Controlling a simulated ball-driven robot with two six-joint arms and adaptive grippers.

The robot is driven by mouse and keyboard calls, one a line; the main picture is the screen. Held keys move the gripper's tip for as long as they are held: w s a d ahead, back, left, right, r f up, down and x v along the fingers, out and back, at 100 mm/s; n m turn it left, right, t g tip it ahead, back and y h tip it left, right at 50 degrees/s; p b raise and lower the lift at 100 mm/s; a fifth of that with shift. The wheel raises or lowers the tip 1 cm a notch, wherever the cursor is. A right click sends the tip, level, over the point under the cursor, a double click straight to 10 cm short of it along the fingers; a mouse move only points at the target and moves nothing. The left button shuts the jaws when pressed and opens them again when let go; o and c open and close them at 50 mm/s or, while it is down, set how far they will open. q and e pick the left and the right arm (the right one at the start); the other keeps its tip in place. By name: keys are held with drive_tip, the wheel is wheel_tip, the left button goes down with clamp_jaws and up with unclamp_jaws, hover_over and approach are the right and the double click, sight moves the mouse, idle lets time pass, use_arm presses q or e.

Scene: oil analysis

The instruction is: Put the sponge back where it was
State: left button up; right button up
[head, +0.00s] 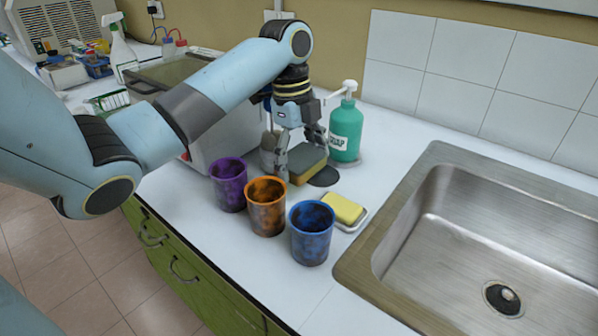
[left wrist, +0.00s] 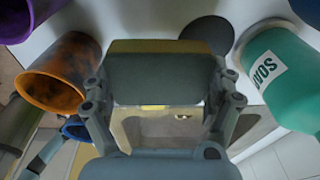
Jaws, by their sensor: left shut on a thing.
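The sponge (head: 308,178), a block with a grey-green side and a yellow side, is between the fingers of my left gripper (head: 302,158). My left gripper is shut on it, just above or at the white counter; I cannot tell whether it touches. In the left wrist view the sponge (left wrist: 160,75) fills the space between the fingers. A dark round patch (head: 325,177) lies on the counter just right of the sponge; it also shows in the left wrist view (left wrist: 207,35). My right gripper is not in view.
A green soap bottle (head: 345,132) stands behind the patch. Purple (head: 229,186), orange (head: 267,208) and blue (head: 311,235) cups stand in front. A yellow block (head: 342,208) lies on a small dish. A steel sink (head: 440,200) is at the right.

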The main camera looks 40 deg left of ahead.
sight(299, 190)
use_arm(q)
drive_tip(key=shift+a+f, duration=0.2)
drive_tip(key=shift+f, duration=2)
drive_tip(key=shift+f, duration=0.4)
drive_tip(key=o, duration=0.9)
drive_tip(key=shift+c, duration=0.2)
drive_tip(key=r, duration=0.4)
drive_tip(key=a+r, duration=0.1)
drive_tip(key=r, duration=0.7)
drive_tip(key=shift+s+a+r, duration=0.25)
drive_tip(key=shift+r, duration=0.15)
